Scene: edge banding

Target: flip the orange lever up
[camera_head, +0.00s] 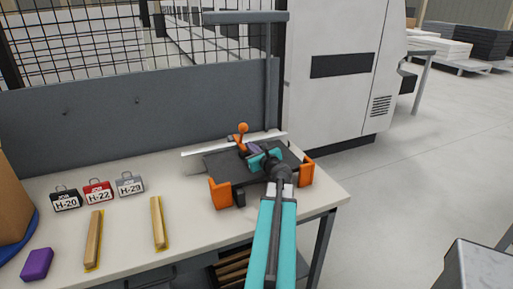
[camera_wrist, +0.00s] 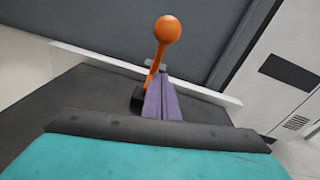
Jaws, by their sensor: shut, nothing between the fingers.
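The orange lever (camera_head: 242,133) has a round ball knob and stands on the dark fixture plate (camera_head: 222,163) at the right end of the bench. In the wrist view the orange lever (camera_wrist: 161,48) stands nearly upright, tilted slightly, with its base at a black block. My gripper (camera_head: 262,158) is over the plate, just in front of and to the right of the lever. Its purple fingers (camera_wrist: 162,100) show in the wrist view as shut together with nothing between them. The fingertips look close to the lever's lower part; whether they touch it I cannot tell.
A white strip (camera_head: 205,148) runs behind the lever. Orange brackets (camera_head: 220,193) flank the plate's front. Job tags (camera_head: 98,192), two wooden strips (camera_head: 157,222) and a purple block (camera_head: 37,264) lie to the left. A grey panel (camera_head: 130,115) stands behind the bench.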

